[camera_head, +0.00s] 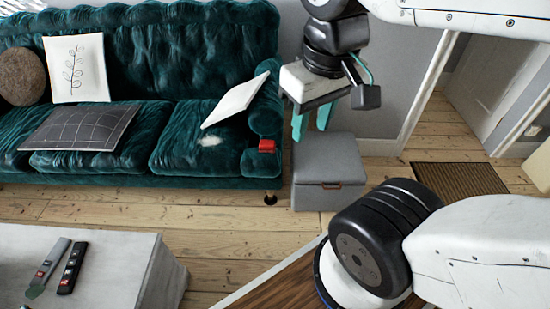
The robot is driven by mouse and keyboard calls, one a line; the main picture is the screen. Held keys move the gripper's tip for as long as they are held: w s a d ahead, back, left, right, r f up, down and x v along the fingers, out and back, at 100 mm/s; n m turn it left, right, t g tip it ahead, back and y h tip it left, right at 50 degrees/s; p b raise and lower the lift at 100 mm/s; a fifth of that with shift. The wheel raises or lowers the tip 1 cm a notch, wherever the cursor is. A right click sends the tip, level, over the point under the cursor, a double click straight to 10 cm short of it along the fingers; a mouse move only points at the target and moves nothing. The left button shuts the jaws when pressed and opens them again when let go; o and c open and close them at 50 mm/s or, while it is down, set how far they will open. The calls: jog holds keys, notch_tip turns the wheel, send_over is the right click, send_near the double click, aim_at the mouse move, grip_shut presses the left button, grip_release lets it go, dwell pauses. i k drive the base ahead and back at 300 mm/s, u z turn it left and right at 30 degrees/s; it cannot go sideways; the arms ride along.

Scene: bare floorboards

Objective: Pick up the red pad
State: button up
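A small red pad (266,145) is at the front of the right armrest of the green sofa (200,185). It looks like a small red block with a darker red side. My gripper (311,122), with two teal fingers, hangs from the arm at the upper right. In the picture it is a little to the right of and above the red pad, in front of the grey box. The fingers point down and stand apart, with nothing visible between them. How far the fingers are from the pad in depth is hard to tell.
A grey box (328,178) stands right of the sofa. Cushions (75,68) and a dark gridded pad (82,127) lie on the sofa. Bare floorboards (215,210) lie between.

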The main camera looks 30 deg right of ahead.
aim_at(269, 146)
jog(key=z, duration=0.5)
jog(key=i, duration=1.2)
jog(key=u, duration=0.45)
